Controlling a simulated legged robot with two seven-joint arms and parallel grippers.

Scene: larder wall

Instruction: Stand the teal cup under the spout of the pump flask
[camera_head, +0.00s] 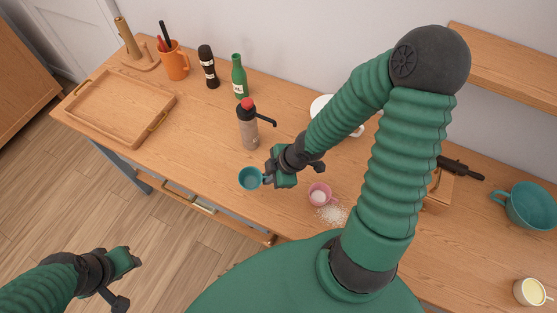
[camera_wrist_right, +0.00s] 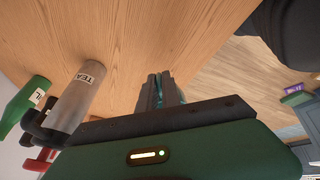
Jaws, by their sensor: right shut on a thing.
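The teal cup (camera_head: 250,179) is upright, its open top facing up, in front of the pump flask. My right gripper (camera_head: 268,179) is shut on its right side, where its handle would be. In the wrist view only slivers of teal (camera_wrist_right: 160,90) show between the fingers. I cannot tell whether the cup touches the table. The grey pump flask (camera_head: 249,131) has a red top and a black spout (camera_head: 268,121) pointing right. It also shows, labelled TEA, in the wrist view (camera_wrist_right: 74,104). The cup is not under the spout. My left gripper (camera_head: 128,261) is over the floor.
A pink cup (camera_head: 319,196) with white contents stands right of my gripper, beside spilled white grains (camera_head: 332,215). A green bottle (camera_head: 239,77), a dark bottle (camera_head: 208,67) and an orange mug (camera_head: 175,63) stand behind. A wooden tray (camera_head: 103,130) lies left. A large teal pot (camera_head: 530,207) stands far right.

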